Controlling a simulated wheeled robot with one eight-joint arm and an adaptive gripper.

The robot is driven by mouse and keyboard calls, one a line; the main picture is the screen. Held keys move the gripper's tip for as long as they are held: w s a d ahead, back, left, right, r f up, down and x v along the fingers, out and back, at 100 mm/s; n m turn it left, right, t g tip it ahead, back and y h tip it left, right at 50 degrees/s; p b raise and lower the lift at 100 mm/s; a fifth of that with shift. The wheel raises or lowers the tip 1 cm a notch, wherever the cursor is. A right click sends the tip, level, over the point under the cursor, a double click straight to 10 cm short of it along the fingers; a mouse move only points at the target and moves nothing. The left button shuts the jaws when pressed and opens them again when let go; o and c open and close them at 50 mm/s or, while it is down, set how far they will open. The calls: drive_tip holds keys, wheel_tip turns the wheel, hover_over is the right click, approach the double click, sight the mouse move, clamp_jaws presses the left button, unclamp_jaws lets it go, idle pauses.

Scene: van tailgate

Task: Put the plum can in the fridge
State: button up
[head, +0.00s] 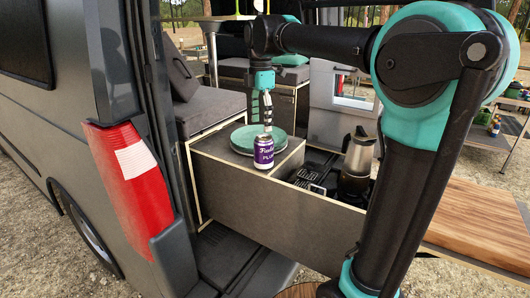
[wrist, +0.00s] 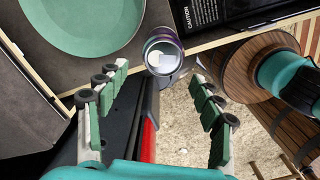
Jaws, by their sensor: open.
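The plum can (head: 263,151) is purple with a white label band and a silver top. It stands upright near the front edge of the grey box top, beside a green plate. In the wrist view I see the can (wrist: 163,56) from above, beyond my fingertips. My gripper (head: 267,126) points down just above and behind the can in the head view. In the wrist view my gripper (wrist: 156,88) is open, its two fingers spread wide with nothing between them. I cannot pick out a fridge for certain.
The green plate (head: 257,140) lies close behind the can; it also shows in the wrist view (wrist: 82,22). A kettle (head: 357,157) stands to the right by a dark stove (head: 318,177). The van's tail light (head: 127,180) and pillar are on the left. A wooden board (head: 480,221) is at right.

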sight(261, 137)
wheel_tip(261, 137, down, 8)
drive_tip(key=shift+r, duration=0.15)
drive_tip(key=shift+d+f, duration=0.15)
drive_tip(key=shift+f, duration=1.2)
drive_tip(key=shift+d+f, duration=0.15)
drive_tip(key=shift+f, duration=1.15)
drive_tip(key=shift+s, duration=0.1)
drive_tip(key=shift+c, duration=0.3)
drive_tip(key=c, duration=1.3)
drive_tip(key=shift+c, duration=0.2)
drive_tip(key=shift+r, duration=0.2)
